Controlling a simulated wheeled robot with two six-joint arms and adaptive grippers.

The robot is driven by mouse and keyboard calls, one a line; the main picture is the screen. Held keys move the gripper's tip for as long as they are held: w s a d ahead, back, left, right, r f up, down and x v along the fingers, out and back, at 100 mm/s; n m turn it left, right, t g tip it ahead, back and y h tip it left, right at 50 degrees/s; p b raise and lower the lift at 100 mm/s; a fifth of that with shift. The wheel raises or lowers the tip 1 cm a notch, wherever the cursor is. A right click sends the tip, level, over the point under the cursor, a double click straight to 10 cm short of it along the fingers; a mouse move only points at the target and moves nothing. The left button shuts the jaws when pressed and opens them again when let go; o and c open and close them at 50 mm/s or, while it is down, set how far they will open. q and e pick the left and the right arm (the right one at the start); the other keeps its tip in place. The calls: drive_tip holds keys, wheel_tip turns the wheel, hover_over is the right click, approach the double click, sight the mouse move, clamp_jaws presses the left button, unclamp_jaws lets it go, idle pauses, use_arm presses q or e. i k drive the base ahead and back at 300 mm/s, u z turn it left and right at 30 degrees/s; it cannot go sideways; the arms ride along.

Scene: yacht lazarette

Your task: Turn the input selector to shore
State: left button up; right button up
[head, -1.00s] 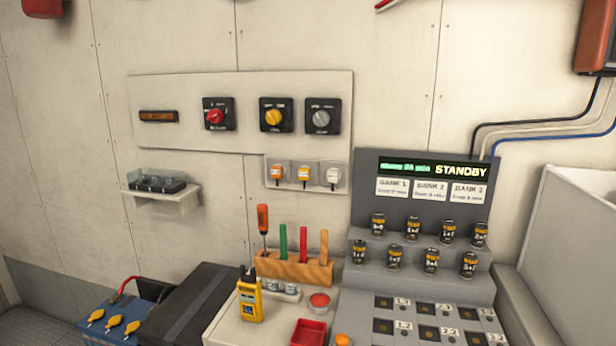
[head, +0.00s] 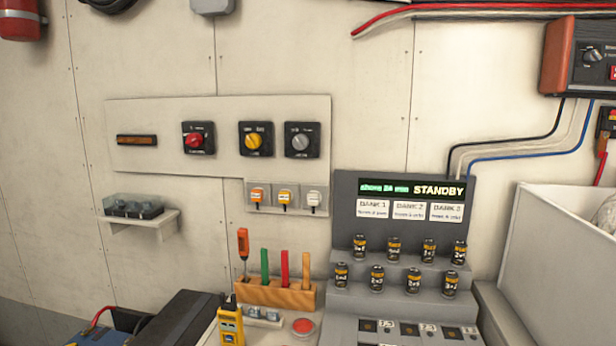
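Three rotary switches sit on a pale wall panel (head: 220,110): one with a red knob (head: 195,140), one with a yellow knob (head: 254,141) and one with a grey knob (head: 301,142). An orange-brown box (head: 575,60) at the upper right carries another dark knob (head: 592,55) with a pale mark on it. The small lettering around all these knobs is too blurred to read, so I cannot tell which is the input selector or its setting. Neither of my grippers is in view.
A grey console (head: 345,195) reading STANDBY holds several small dark cylinders. A wooden tool rack (head: 275,293), a yellow meter (head: 230,325) and a red button (head: 303,326) stand left of it. Cables run from the box. A white bin (head: 540,240) stands right.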

sight(300, 141)
drive_tip(key=u, duration=0.05)
drive_tip(key=k, duration=1.1)
drive_tip(key=z, duration=0.8)
drive_tip(key=i, duration=1.05)
drive_tip(key=u, duration=0.45)
drive_tip(key=i, duration=0.6)
drive_tip(key=u, duration=0.55)
